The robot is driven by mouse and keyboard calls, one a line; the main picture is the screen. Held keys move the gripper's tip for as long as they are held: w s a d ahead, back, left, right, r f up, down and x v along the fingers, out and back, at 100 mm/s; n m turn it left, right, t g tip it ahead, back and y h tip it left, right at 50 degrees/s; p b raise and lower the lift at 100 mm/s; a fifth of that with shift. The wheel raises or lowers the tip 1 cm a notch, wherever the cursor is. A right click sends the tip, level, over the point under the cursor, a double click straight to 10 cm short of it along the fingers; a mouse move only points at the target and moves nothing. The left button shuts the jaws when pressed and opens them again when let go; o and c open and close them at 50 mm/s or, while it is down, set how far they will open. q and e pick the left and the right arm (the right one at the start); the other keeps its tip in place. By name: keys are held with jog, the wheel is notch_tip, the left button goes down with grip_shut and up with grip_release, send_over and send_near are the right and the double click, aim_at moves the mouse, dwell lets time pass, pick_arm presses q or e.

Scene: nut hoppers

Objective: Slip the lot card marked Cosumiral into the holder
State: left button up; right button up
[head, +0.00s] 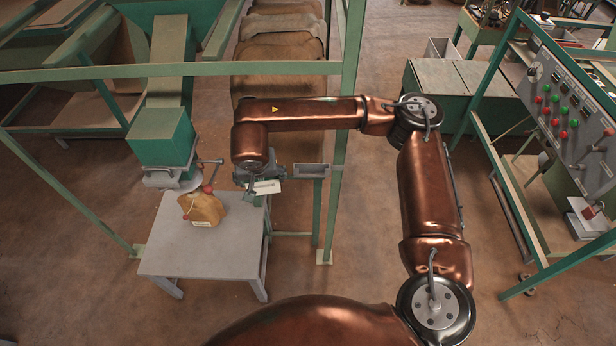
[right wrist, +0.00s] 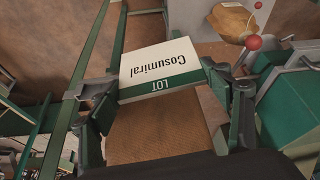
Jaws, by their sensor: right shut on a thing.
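The lot card (head: 266,187) is white with a green band. In the right wrist view the card (right wrist: 160,65) reads "LOT" and "Cosumiral", upside down. My right gripper (head: 258,184) is shut on it, and the fingers (right wrist: 160,85) are at its two sides. The card is in the air, right of the sack on the table. A small grey open box (head: 311,170) on the green frame is just right of the gripper; I cannot tell if it is the holder. My left gripper is not in view.
A tan sack (head: 203,209) with a label stands on the grey table (head: 168,252) under the green hopper spout (head: 163,139). A green post (head: 348,110) rises at the right. A control panel (head: 572,115) is far right.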

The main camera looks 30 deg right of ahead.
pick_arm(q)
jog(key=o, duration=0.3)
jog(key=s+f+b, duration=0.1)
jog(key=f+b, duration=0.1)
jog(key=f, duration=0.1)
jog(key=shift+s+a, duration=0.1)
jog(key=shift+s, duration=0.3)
pick_arm(e)
jog(key=w+d+r+m, duration=0.2)
jog(key=w+d+r, duration=0.1)
jog(key=w+d, duration=0.3)
send_over(312, 174)
jog(key=a, duration=0.1)
notch_tip(312, 174, down, 8)
jog(key=shift+a+h, duration=0.2)
jog(key=shift+h, duration=0.1)
jog(key=f, duration=0.2)
jog(key=d+f, duration=0.1)
jog(key=f, duration=0.1)
jog(key=shift+d+f, duration=0.2)
jog(key=shift+f, duration=0.1)
jog(key=c, duration=0.4)
jog(key=shift+s+a+r, duration=0.1)
jog(key=shift+s+a, duration=0.05)
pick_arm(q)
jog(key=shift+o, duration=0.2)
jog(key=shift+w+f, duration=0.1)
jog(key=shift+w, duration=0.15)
